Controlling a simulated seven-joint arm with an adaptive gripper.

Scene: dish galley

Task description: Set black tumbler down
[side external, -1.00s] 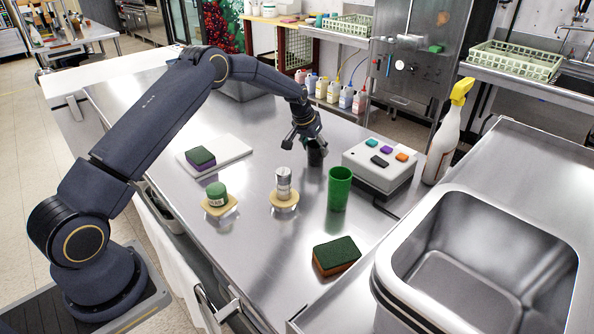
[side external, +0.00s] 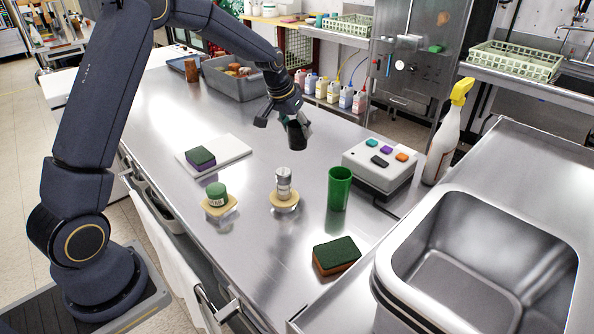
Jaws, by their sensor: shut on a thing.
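The black tumbler (side external: 296,136) is in my gripper (side external: 284,124), held above the steel counter (side external: 240,150) and tilted a little. My gripper is shut on the tumbler near its upper part, with the fingers on either side of it. The tumbler's bottom appears clear of the counter. Part of the tumbler is hidden by the fingers.
A green tumbler (side external: 339,188) stands front right of mine, near a button box (side external: 379,166). A silver shaker (side external: 284,184) and a green-lidded jar (side external: 217,195) stand on small pale bases. A white board (side external: 230,150) holds a sponge (side external: 201,158). A grey bin (side external: 235,86) stands behind.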

